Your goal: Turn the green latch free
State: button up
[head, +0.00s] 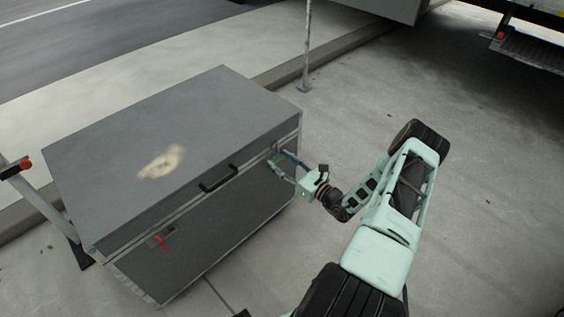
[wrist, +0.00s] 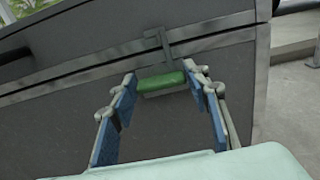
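The green latch (wrist: 161,82) sits on the front of a large grey case, below the lid seam. In the wrist view it lies level, between the tips of my gripper (wrist: 160,85). The blue-padded fingers are spread apart, one near each end of the latch; whether either touches it I cannot tell. In the head view the green latch (head: 278,159) shows small at the case's right end, with my gripper (head: 279,165) reaching it from the right. The grey case (head: 215,110) has its lid down.
A red latch (head: 161,241) is on the case front at the left. A black handle (head: 218,179) sticks out between the latches. A thin pole (head: 307,45) stands behind the case. Open concrete (head: 480,170) lies to the right, with a truck at the top right.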

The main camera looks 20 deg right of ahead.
jog(key=shift+c, duration=1.3)
jog(key=shift+m, duration=0.3)
jog(key=m, duration=0.3)
jog(key=shift+d, duration=0.1)
jog(key=m, duration=0.5)
jog(key=shift+f, duration=0.1)
jog(key=m, duration=0.9)
jog(key=shift+f, duration=0.15)
jog(key=shift+m, duration=0.3)
